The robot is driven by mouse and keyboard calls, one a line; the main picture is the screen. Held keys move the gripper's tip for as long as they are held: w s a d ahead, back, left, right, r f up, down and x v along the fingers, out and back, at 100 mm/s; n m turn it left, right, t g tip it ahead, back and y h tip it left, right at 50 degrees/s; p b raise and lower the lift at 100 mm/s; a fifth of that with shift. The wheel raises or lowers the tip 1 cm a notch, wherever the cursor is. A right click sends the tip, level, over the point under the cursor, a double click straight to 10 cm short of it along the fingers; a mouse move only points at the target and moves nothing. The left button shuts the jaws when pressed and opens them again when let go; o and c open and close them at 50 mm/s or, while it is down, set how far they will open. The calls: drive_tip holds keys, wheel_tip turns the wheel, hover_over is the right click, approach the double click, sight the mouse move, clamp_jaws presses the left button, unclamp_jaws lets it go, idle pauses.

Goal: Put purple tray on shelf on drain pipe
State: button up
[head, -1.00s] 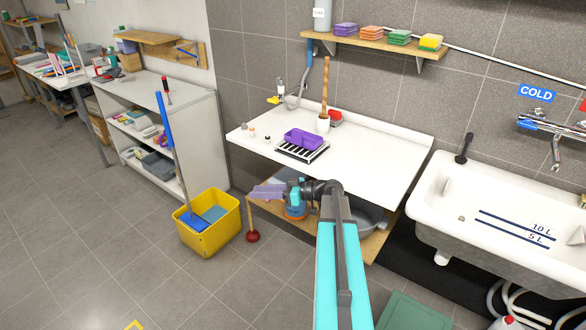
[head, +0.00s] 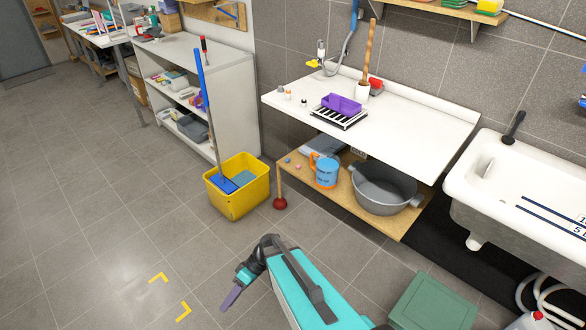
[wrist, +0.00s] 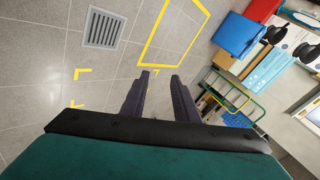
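A wooden wall shelf (head: 455,9) is at the top right, and a wooden lower shelf (head: 400,226) is under the worktop. A short white pipe stub (head: 475,242) hangs under the sink; I cannot tell whether it is the drain pipe. My gripper (head: 229,299) is low over the floor, well away from the tray. In the wrist view its two fingers (wrist: 160,75) are apart with nothing between them.
A blue jug (head: 326,172) and grey tub (head: 385,190) are on the lower shelf. The floor at left is clear. A floor grate (wrist: 105,28) shows in the wrist view.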

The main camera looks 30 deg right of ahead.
drive_tip(key=s+f+m+g+h+b, duration=0.1)
drive_tip(key=s+f+g+h, duration=0.15)
drive_tip(key=s+f, duration=0.35)
drive_tip(key=s+f+g+h, duration=0.1)
drive_tip(key=s+f+h, duration=0.2)
drive_tip(key=s, duration=0.6)
drive_tip(key=s+d+f+m+h, duration=0.2)
drive_tip(key=s+d+m+h, duration=0.2)
drive_tip(key=d, duration=0.3)
drive_tip(key=shift+s+d+f+m+g, duration=0.15)
drive_tip(key=shift+d+f+m+g, duration=0.2)
drive_tip(key=shift+m, duration=0.25)
